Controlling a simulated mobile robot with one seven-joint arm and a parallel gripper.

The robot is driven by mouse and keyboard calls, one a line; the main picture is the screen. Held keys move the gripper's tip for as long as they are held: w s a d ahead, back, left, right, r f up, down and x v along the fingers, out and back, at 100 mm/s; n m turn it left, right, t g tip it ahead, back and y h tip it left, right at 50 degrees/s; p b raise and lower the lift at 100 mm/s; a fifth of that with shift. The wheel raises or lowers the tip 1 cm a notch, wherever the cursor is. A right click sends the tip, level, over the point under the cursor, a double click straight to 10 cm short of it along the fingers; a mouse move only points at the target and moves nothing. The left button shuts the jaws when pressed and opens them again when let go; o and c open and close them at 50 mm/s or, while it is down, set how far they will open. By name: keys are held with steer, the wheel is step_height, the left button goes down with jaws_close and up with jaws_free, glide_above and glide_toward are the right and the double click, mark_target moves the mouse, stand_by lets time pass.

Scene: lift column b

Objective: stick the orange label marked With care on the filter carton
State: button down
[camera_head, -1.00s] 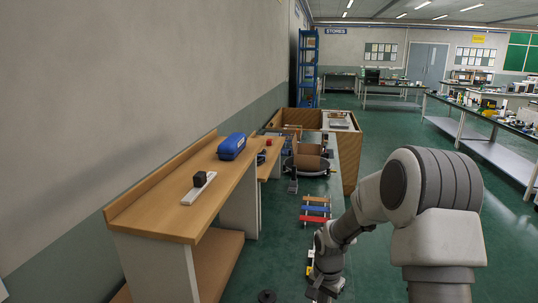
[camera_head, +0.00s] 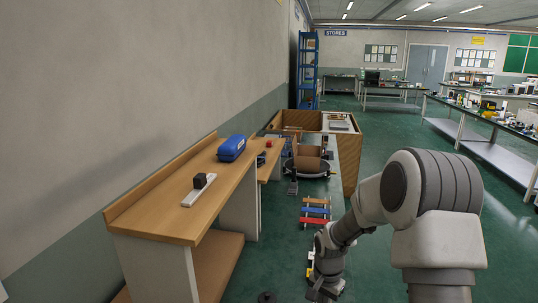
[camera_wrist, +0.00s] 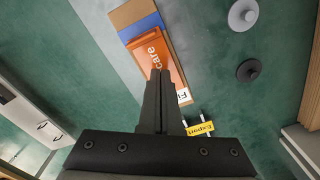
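In the wrist view, the orange label (camera_wrist: 152,50), with "care" readable on it, lies at the tips of my gripper (camera_wrist: 162,75). The fingers are close together and appear shut on the label; they hide part of it. Behind it is a tan surface (camera_wrist: 130,13) with a blue band and a white patch reading "Fi", which looks like the filter carton. I cannot tell whether the label touches it. In the head view, my gripper (camera_head: 325,288) is low beside the narrow bench, and I cannot make out the held label there.
A yellow "Export" label (camera_wrist: 200,130) with two pale prongs is right of the fingers. A grey disc (camera_wrist: 243,14) and a black disc (camera_wrist: 248,70) lie further right. Coloured strips (camera_head: 315,211) lie on the bench. A blue case (camera_head: 232,147) is on the wooden bench. Green floor is open at right.

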steer(key=shift+f+b, duration=0.55)
steer(key=shift+f, duration=0.15)
stand_by(1.3)
steer(key=shift+r, duration=0.15)
steer(key=shift+r+p, duration=1.85)
steer(key=shift+r, duration=1.05)
